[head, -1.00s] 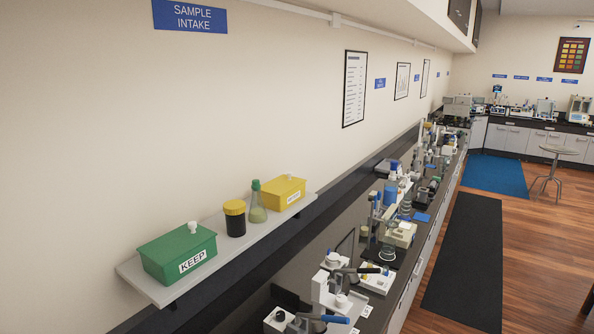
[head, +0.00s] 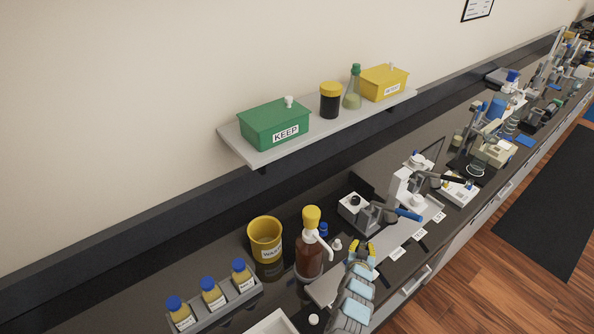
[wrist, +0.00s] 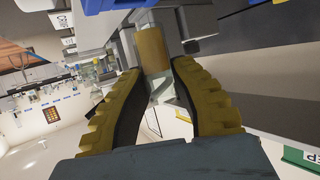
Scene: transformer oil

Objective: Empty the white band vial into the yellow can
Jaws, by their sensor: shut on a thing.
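The yellow can (head: 265,229), labelled WASTE, stands upright on the dark bench in the head view, left of a brown pump bottle. My gripper (head: 362,247) is to the right of the can and the bottle, apart from both. In the wrist view my gripper (wrist: 160,70) has its yellow fingers shut on a small vial (wrist: 152,47) with amber contents and a clear glass part. No white band can be made out on it. The held vial is not clear in the head view.
The brown pump bottle (head: 311,250) stands between the can and my gripper. A rack (head: 222,305) holds blue-capped vials at the front left. Bench instruments (head: 405,190) stand behind. A shelf (head: 330,125) above carries a green KEEP box (head: 273,124) and a yellow box (head: 384,83).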

